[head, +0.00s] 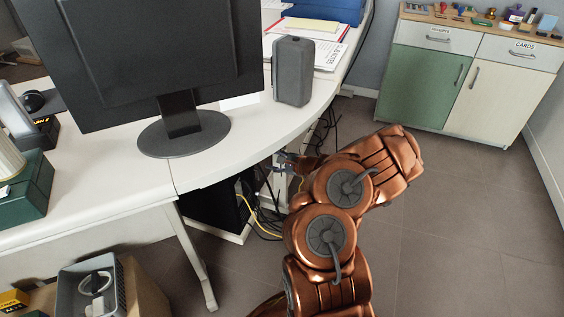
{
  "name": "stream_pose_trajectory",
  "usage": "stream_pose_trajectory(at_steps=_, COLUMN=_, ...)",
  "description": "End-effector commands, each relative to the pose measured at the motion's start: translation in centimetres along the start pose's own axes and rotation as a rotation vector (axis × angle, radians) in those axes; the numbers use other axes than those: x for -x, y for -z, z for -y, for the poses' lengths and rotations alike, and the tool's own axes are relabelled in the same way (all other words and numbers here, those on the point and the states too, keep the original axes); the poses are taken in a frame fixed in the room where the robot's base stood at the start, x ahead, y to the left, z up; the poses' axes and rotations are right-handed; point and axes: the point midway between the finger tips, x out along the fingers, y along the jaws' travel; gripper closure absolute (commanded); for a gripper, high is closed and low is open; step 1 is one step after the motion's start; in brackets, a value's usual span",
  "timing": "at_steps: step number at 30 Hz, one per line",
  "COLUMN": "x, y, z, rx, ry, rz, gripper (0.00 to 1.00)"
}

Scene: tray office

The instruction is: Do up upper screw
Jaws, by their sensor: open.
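My gripper (284,163) is small in the head view, at the end of my copper-coloured arm, beside the curved edge of the white desk. It is open, and I see nothing held between its fingers. Part of it is hidden by my arm. Under the desk stands a white-edged case with a dark side (213,207), with cables beside it. I cannot make out the upper screw; it is either too small or hidden behind my arm or the desk.
Yellow and black cables (262,224) hang under the desk. A monitor (160,60) and a grey speaker (293,71) stand on the desk (110,165). A grey bin (92,290) is at lower left. A green and cream cabinet (425,85) stands behind. Floor at right is clear.

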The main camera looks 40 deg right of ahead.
Motion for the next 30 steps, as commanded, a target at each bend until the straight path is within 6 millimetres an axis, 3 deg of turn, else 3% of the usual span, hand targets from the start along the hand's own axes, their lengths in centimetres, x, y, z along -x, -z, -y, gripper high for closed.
stream_pose_trajectory(at_steps=9, x=3.2, y=0.0, z=0.2, rx=0.001, ry=0.003, rz=0.001, gripper=0.56)
stream_pose_trajectory(at_steps=23, x=3.9, y=-0.1, z=0.1, rx=0.002, ry=0.001, rz=0.002, gripper=0.56)
stream_pose_trajectory(at_steps=27, x=3.9, y=0.3, z=-0.1, rx=-0.007, ry=0.000, rz=0.001, gripper=0.69)
stream_pose_trajectory(at_steps=30, x=4.0, y=1.6, z=-0.5, rx=-0.044, ry=-0.002, rz=0.000, gripper=0.71)
